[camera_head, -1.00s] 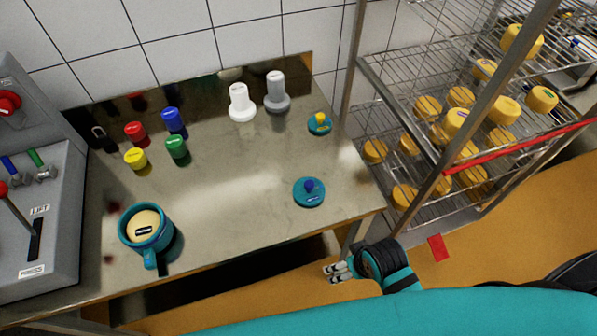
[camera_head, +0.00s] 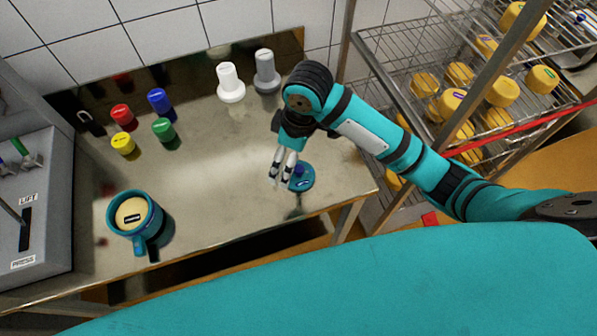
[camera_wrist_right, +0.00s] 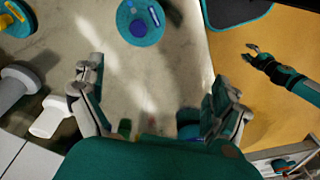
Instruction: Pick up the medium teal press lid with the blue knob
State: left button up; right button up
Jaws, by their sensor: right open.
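The medium teal press lid (camera_head: 304,183) with a blue knob lies flat on the metal table near its front right edge. It also shows at the top of the right wrist view (camera_wrist_right: 140,34), apart from the fingers. My right gripper (camera_head: 281,167) is open and empty, above the table just left of the lid in the head view. Its spread fingers (camera_wrist_right: 158,97) frame bare tabletop in the wrist view. My left gripper (camera_wrist_right: 251,52) shows small at the right of the wrist view, over the orange floor, fingers apart.
A teal mould (camera_head: 160,228) with a cream filling stands at the front left. A teal lid with a yellow knob (camera_wrist_right: 16,20) shows in the wrist view. A cheese rack (camera_head: 395,50) stands right.

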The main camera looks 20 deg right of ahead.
jog(key=w+d+r+h, duration=0.2)
jog(key=w+d+r, duration=0.1)
jog(key=r, duration=0.1)
jog(key=p, duration=0.3)
send_near(299, 169)
jog(key=shift+n+g, duration=0.3)
jog(key=shift+n, duration=0.1)
jog(key=f, duration=0.4)
jog(key=w+f, duration=0.1)
jog(key=f, duration=0.1)
jog(key=shift+d, duration=0.35)
jog(key=shift+f, duration=0.55)
notch_tip(299, 169, down, 4)
jog(key=shift+s+a+r+p, duration=0.1)
jog(key=shift+s+r+p, duration=0.1)
jog(key=shift+p, duration=0.65)
jog(key=shift+f, duration=0.5)
jog(key=c, duration=1.4)
jog(key=shift+o, duration=0.2)
